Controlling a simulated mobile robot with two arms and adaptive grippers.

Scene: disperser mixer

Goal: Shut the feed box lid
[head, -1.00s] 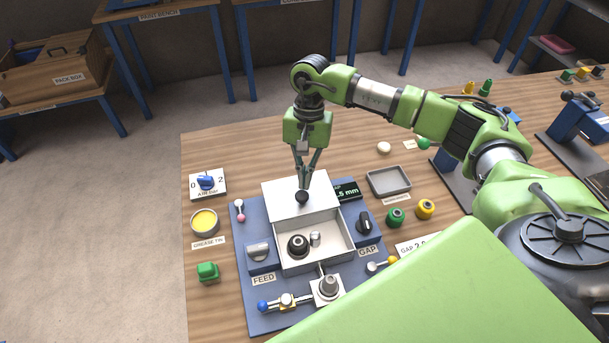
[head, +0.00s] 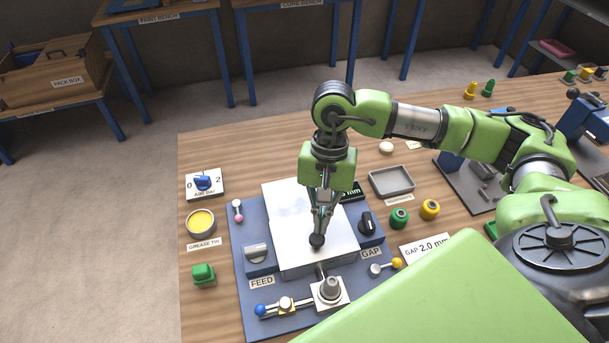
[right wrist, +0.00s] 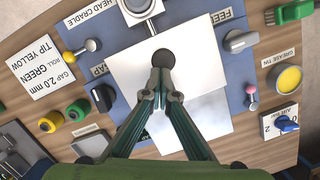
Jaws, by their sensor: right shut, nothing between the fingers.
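The feed box lid (head: 298,249) is a flat white plate with a dark round knob (head: 317,240) near its front edge. It lies over the feed box (head: 320,267), and no opening shows in the head view. In the right wrist view the lid (right wrist: 200,62) also lies flat, with the knob (right wrist: 163,58) just beyond my fingertips. A second white surface (head: 285,196) lies behind the lid. My right gripper (head: 318,232) is shut and empty, its fingertips right behind the knob; I cannot tell whether they touch it. My left gripper is not in view.
The blue base carries a FEED knob (head: 257,253), a GAP knob (head: 367,222) and a front fitting (head: 330,291). A grey tray (head: 392,181) and green (head: 399,218) and yellow (head: 430,209) rollers stand right. The grease tin (head: 201,222) stands left.

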